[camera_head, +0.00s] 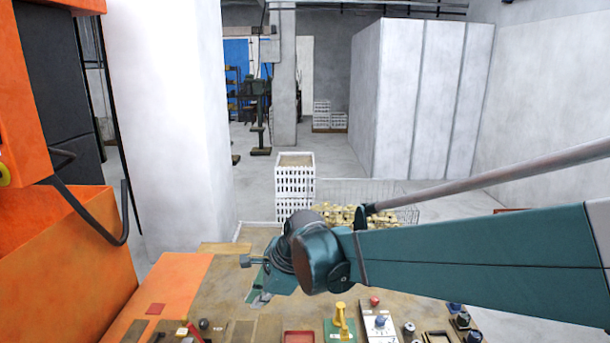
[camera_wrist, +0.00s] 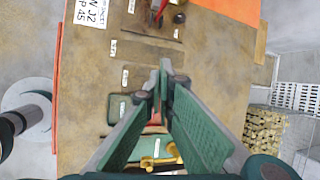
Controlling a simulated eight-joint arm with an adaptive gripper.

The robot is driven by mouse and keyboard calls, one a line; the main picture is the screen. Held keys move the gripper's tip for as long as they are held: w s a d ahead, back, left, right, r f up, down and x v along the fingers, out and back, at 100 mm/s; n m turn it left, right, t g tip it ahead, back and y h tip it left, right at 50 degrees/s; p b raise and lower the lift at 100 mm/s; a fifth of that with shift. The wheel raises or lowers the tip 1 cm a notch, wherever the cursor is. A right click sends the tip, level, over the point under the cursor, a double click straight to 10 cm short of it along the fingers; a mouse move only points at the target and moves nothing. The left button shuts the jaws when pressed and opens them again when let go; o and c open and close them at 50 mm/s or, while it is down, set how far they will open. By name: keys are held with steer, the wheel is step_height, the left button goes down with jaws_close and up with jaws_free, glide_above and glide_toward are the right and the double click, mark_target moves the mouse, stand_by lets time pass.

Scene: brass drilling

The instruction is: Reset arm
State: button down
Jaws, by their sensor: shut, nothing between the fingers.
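My gripper (camera_head: 259,292) hangs over the workbench (camera_head: 232,268) on the green arm that comes in from the right. In the wrist view, the two green fingers of my gripper (camera_wrist: 162,75) meet at the tips with nothing between them. Below them is a green fixture with a yellow part, partly hidden by the fingers. In the head view the yellow part (camera_head: 341,318) stands upright on the green fixture (camera_head: 333,334) near the bench's front.
A wire basket of brass parts (camera_head: 345,213) and stacked white crates (camera_head: 294,187) stand behind my arm. An orange machine (camera_head: 70,245) fills the left side. A red tray (camera_head: 298,337) and a control box with a red button (camera_head: 375,301) lie along the bench front.

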steer(key=s+d+n+t+h, duration=0.1)
steer(key=s+d+n, duration=0.4)
steer(key=d, duration=0.6)
steer(key=s+d+r+n+t+h, duration=0.1)
steer(key=s+d+n+h, duration=0.1)
steer(key=s+d+n, duration=0.3)
steer(key=s+d+n+t+h, duration=0.2)
steer(key=s+d+n, duration=0.4)
steer(key=d, duration=1.2)
steer(key=shift+s+d+r, duration=0.15)
steer(key=shift+s+r, duration=0.2)
steer(key=shift+s, duration=1.65)
